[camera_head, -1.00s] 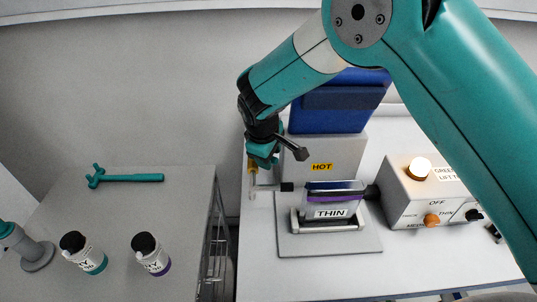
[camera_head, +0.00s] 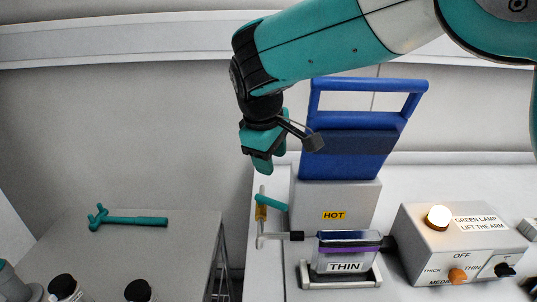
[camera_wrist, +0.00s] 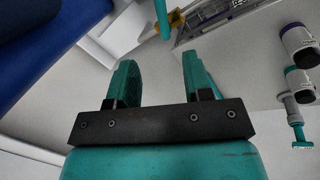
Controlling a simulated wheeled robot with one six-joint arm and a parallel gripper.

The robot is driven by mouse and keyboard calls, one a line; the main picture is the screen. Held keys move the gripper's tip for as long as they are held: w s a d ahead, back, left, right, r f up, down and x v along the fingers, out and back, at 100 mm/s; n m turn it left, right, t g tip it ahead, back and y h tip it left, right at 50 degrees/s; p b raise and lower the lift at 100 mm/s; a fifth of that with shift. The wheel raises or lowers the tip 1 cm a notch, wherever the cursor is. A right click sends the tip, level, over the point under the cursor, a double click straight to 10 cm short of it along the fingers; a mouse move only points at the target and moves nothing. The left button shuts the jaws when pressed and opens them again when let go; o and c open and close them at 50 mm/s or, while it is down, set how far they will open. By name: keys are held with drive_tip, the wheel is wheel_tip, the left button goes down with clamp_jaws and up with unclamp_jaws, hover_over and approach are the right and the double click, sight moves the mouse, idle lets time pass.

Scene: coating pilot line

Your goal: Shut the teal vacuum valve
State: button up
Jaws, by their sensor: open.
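The teal vacuum valve shows as a small teal lever (camera_head: 271,202) on a brass body (camera_head: 261,213), set in a thin pale pipe left of the HOT box. The lever slants out to the right, across the upright pipe. In the wrist view the lever (camera_wrist: 162,18) and brass body (camera_wrist: 176,22) show at the top edge, beyond the fingertips. My gripper (camera_head: 263,165) hangs just above the valve, apart from it. In the wrist view my gripper (camera_wrist: 158,68) is open, with nothing between its two teal fingers.
The HOT box (camera_head: 308,205) carries a raised blue frame (camera_head: 350,140) close to my gripper's right. A THIN coating block (camera_head: 345,267) sits in front. A control box (camera_head: 440,230) with a lit lamp (camera_head: 439,217) stands right. A teal T-shaped tool (camera_head: 135,220) and bottles (camera_head: 62,287) are on the left table.

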drive_tip(key=shift+v, duration=1)
drive_tip(key=c, duration=0.5)
drive_tip(key=shift+s+a+f+m, duration=0.15)
drive_tip(key=shift+f+m, duration=0.05)
drive_tip(key=shift+m, duration=0.3)
drive_tip(key=c, duration=0.3)
drive_tip(key=shift+s+a+f+m, duration=0.1)
drive_tip(key=shift+f+m, duration=0.05)
drive_tip(key=shift+m, duration=0.35)
drive_tip(key=shift+s+f+m, duration=0.1)
drive_tip(key=shift+f+m, duration=0.05)
drive_tip(key=shift+m, duration=0.35)
clamp_jaws()
drive_tip(key=m+p, duration=0.4)
drive_tip(key=m, duration=1.1)
approach(271, 203)
drive_tip(key=s+f, duration=0.4)
drive_tip(key=f, duration=0.3)
drive_tip(key=shift+w+d+f+p, duration=0.1)
drive_tip(key=shift+w+d+p, duration=0.15)
drive_tip(key=shift+w+p, duration=0.25)
drive_tip(key=shift+w+d+f+p, duration=0.1)
drive_tip(key=shift+w+d+p, duration=0.15)
drive_tip(key=shift+w, duration=0.5)
drive_tip(key=shift+w+d+f+p, duration=0.1)
drive_tip(key=shift+w+d+p, duration=0.15)
drive_tip(key=shift+w+p, duration=0.25)
